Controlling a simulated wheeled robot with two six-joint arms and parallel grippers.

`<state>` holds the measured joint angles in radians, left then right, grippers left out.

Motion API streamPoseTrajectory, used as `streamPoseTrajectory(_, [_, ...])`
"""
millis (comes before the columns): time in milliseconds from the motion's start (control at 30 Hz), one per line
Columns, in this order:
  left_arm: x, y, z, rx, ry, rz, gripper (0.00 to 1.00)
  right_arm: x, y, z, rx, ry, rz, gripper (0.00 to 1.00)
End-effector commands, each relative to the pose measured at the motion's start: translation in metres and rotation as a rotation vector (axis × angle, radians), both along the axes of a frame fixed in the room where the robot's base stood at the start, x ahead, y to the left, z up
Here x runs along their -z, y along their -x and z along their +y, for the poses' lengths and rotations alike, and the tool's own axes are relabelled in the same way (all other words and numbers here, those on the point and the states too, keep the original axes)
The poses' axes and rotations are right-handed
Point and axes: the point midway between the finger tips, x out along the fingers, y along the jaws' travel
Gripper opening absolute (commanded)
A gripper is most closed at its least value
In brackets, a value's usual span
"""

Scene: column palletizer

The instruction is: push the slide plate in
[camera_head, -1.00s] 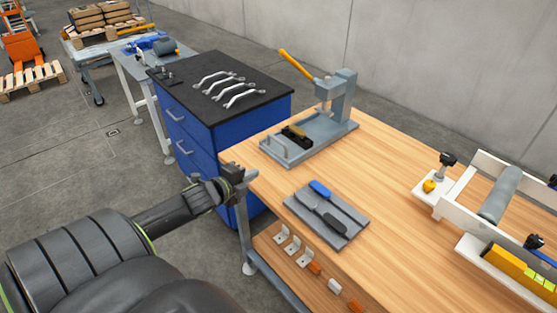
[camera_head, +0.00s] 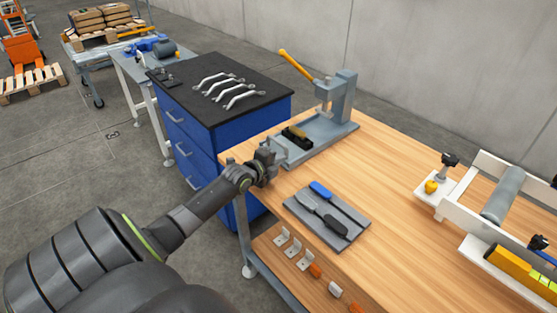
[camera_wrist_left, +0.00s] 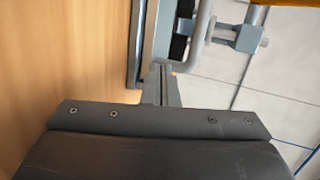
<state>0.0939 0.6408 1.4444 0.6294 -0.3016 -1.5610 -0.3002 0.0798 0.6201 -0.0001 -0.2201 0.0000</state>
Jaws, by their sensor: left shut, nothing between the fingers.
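The grey bench press (camera_head: 345,95) with a yellow lever stands at the back of the wooden bench. Its grey slide plate (camera_head: 292,157) sticks out toward the front left, bearing a black and yellow part (camera_head: 297,134). My left gripper (camera_head: 274,152) is shut and empty at the plate's near end, where it partly hides the handle. In the left wrist view the shut fingertips (camera_wrist_left: 160,72) are right by the bent grey handle rod (camera_wrist_left: 201,35). I cannot tell whether they touch. My right gripper is not in view.
A grey tray (camera_head: 357,224) with blue and black hand tools lies nearer on the bench (camera_head: 400,160). A blue cabinet (camera_head: 220,142) with wrenches on top stands to the left. A white-framed roller fixture (camera_head: 450,205) is at the right. The bench middle is clear.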

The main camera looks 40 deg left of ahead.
Motion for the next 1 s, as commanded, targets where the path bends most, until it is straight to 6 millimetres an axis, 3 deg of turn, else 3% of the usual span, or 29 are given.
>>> streamPoseTrajectory(433, [0.001, -0.004, 0.0, 0.001, 0.0, -0.001, 0.0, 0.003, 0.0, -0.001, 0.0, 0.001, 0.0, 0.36])
streamPoseTrajectory(800, [0.004, -0.042, -0.006, 0.001, -0.001, -0.002, 0.0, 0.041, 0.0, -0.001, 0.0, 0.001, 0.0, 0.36])
streamPoseTrajectory(1000, [0.001, -0.05, -0.007, 0.0, 0.0, 0.0, 0.0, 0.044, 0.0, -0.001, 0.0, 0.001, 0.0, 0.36])
